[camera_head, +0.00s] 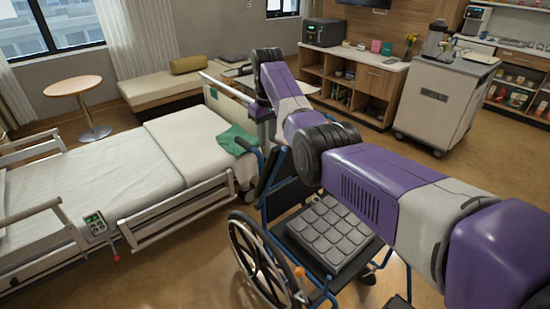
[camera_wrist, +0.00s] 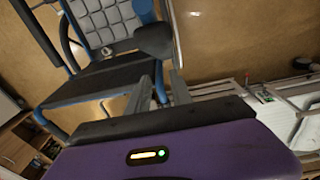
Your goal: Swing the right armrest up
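The wheelchair (camera_head: 335,235) stands right of the bed in the head view, with a blue frame, a quilted grey seat and dark pads; my arm hides part of it. In the wrist view, its seat (camera_wrist: 108,22) shows at upper left beside blue tubes and a dark panel. A dark rounded pad (camera_wrist: 155,40), perhaps the armrest, lies just beyond my fingertips. My gripper (camera_wrist: 164,75) points toward it; its two grey fingers stand apart, and I see no clear grip. Contact cannot be told. In the head view, my gripper is mostly hidden.
The bed (camera_head: 100,185) with raised rails lies close on the left, with a green cloth (camera_head: 238,140) near the wheelchair. A white cart (camera_head: 437,105) and a wooden cabinet (camera_head: 370,85) stand behind. Open floor lies between wheelchair and cart.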

